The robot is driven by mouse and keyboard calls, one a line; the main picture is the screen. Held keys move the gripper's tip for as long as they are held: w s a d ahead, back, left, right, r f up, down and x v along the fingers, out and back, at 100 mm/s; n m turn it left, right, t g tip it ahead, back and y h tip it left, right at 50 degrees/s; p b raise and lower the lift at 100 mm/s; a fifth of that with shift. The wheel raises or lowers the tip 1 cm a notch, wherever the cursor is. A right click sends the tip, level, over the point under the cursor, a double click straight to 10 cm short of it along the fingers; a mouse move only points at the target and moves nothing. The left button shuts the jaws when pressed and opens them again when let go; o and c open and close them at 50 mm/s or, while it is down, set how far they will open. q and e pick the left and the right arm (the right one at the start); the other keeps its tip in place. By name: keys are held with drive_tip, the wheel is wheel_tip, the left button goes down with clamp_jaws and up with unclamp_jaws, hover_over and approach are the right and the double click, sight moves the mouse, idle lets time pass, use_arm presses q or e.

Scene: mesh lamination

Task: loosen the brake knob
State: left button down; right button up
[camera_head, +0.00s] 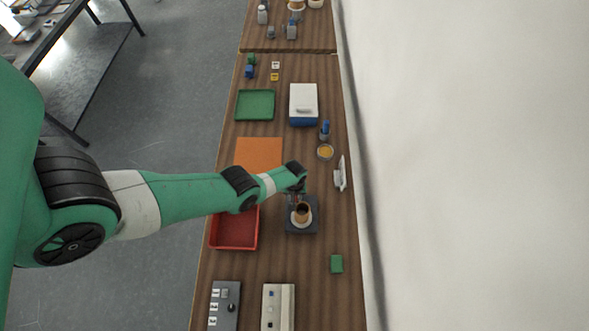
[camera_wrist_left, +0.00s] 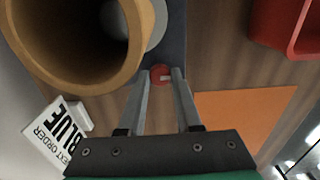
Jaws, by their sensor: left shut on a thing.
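The brake knob (camera_wrist_left: 161,74) is a small red disc with a pale mark, at the edge of a dark base (camera_wrist_left: 172,40). In the left wrist view my left gripper (camera_wrist_left: 160,78) has its two fingertips on either side of the knob and is shut on it. In the head view my left gripper (camera_head: 297,192) reaches down at the back of the dark base (camera_head: 293,228), which carries a tan ring-shaped roll (camera_head: 301,218). The roll also shows large in the left wrist view (camera_wrist_left: 135,60). The knob is hidden in the head view. My right gripper is not in view.
A red tray (camera_head: 234,247) stands left of the base, with an orange sheet (camera_head: 258,150) behind it. A white sign (camera_head: 340,174) reading "next order blue" stands near the wall.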

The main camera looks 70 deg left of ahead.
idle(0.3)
use_arm(q)
drive_tip(key=c, duration=0.6)
unclamp_jaws()
drive_tip(key=shift+r, duration=0.1)
